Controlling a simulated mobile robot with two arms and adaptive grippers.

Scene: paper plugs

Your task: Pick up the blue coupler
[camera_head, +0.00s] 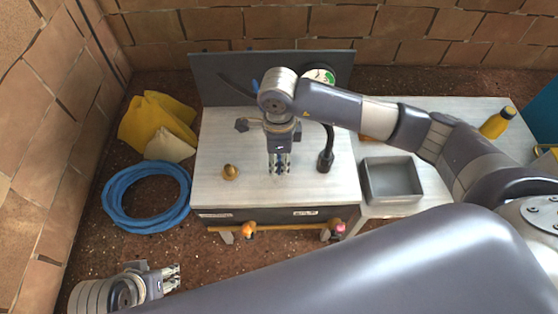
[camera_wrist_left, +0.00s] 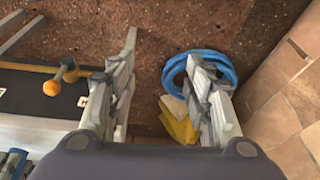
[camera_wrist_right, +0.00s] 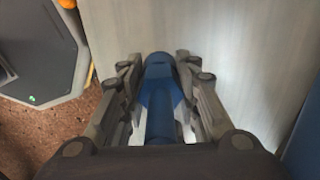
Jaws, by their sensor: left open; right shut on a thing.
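The blue coupler (camera_wrist_right: 158,100) stands between the fingers of my right gripper (camera_wrist_right: 160,75) in the right wrist view, over the pale worktop. My right gripper (camera_head: 279,168) is shut on it, pointing down above the middle of the worktop (camera_head: 215,150) in the head view. There the fingers mostly hide the coupler. From these views I cannot tell whether the coupler touches the worktop. My left gripper (camera_head: 170,278) is open and empty at the lower left of the head view, over the brown ground. Its spread fingers also show in the left wrist view (camera_wrist_left: 165,85).
A brass fitting (camera_head: 230,172) and a black hose end (camera_head: 325,160) flank my right gripper. A grey open tray (camera_head: 392,197) and a yellow bottle (camera_head: 497,122) are to the right. A blue hose coil (camera_head: 118,210) and yellow bags (camera_head: 150,125) lie left on the ground.

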